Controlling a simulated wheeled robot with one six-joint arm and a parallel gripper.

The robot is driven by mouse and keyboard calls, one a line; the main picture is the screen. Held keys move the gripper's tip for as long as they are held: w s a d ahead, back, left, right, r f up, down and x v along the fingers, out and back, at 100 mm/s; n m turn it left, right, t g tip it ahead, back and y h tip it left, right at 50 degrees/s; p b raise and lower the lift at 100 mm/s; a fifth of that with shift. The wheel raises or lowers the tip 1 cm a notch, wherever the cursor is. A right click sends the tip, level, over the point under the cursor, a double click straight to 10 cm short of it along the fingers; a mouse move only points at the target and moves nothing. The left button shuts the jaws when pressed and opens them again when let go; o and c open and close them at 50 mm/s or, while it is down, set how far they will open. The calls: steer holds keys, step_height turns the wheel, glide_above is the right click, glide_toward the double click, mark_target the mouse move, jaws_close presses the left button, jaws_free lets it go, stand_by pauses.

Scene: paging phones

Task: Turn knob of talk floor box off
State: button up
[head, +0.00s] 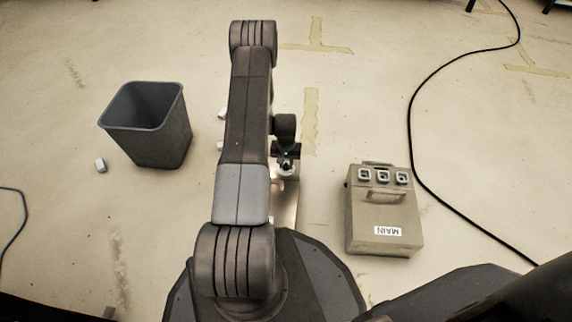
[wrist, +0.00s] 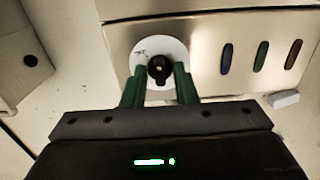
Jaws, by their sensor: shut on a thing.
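A black knob (wrist: 159,68) sits on a round white dial plate on the face of a pale metal box (wrist: 200,50) in the wrist view. My gripper (wrist: 157,82) has its green fingers on either side of the knob and is shut on it. I cannot read the small marks on the dial, nor tell the knob's setting. In the head view my arm hides most of this box; only a metal strip (head: 286,205) shows beside the arm. No label with the word talk is visible.
Blue, green and brown oval marks line the box face in the wrist view. A box labelled MAIN (head: 381,215) stands to the right in the head view. A grey bin (head: 150,125) and a small white block (head: 100,165) are left. A black cable (head: 412,120) crosses the floor.

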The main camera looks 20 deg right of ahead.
mark_target(286, 165)
steer(key=n+b, duration=0.1)
steer(key=n, duration=0.3)
steer(key=shift+n, duration=0.3)
steer(key=shift+n+b, duration=0.35)
steer(key=shift+n, duration=1.95)
steer(key=o, duration=1)
step_height(286, 165, up, 14)
steer(key=p, duration=0.5)
steer(key=shift+f, duration=0.1)
step_height(286, 165, down, 14)
steer(key=b, duration=0.5)
